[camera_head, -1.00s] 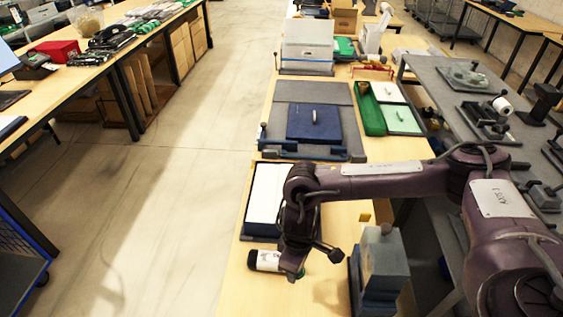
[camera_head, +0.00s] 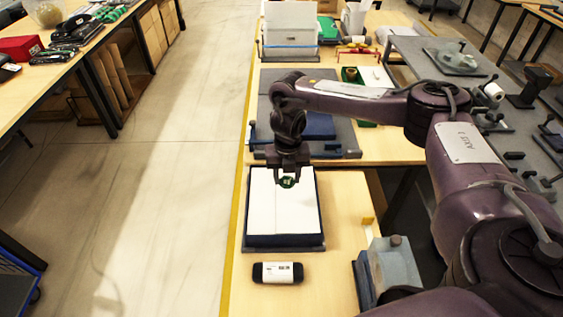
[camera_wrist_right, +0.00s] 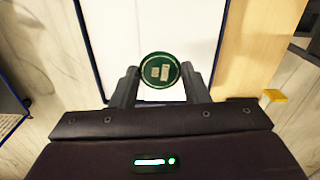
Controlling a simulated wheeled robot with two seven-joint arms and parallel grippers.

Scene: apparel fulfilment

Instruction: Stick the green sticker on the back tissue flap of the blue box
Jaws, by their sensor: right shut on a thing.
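The blue box (camera_head: 318,215) stands open on the near wooden table, with white tissue (camera_head: 282,212) covering its inside. The tissue also fills the middle of the right wrist view (camera_wrist_right: 118,35). My right gripper (camera_head: 288,181) is over the back part of the tissue. It is shut on the round green sticker (camera_head: 287,182), which also shows between the fingertips in the right wrist view (camera_wrist_right: 159,70). I cannot tell whether the sticker touches the tissue. My left gripper is not in view.
A black and white cylinder (camera_head: 278,272) lies in front of the box. A grey block-like device (camera_head: 392,264) stands at the right. Behind, a dark blue lid (camera_head: 320,126) lies on a grey mat (camera_head: 262,112), partly behind my arm. Bare tabletop (camera_head: 345,205) is right of the box.

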